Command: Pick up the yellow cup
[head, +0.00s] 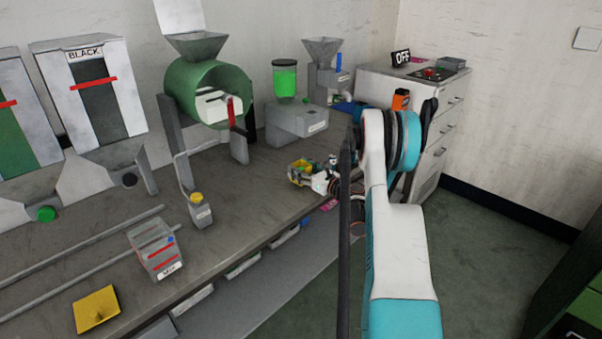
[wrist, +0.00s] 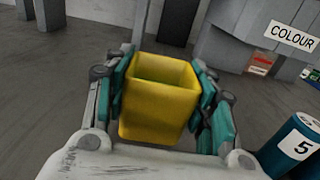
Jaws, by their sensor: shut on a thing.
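The yellow cup (wrist: 158,105) is square and open-topped, and it looks empty inside. In the wrist view it stands upright between the two teal-padded fingers of my gripper (wrist: 163,82), which press on its left and right sides. In the head view the cup (head: 301,165) is small, over the right part of the grey bench, with my gripper (head: 305,175) around it and partly covering it. I cannot tell whether its base touches the bench.
A machine with a green drum (head: 185,90) and a grey dispenser with a green jar (head: 284,82) stand behind. The bench (head: 245,190) between is clear.

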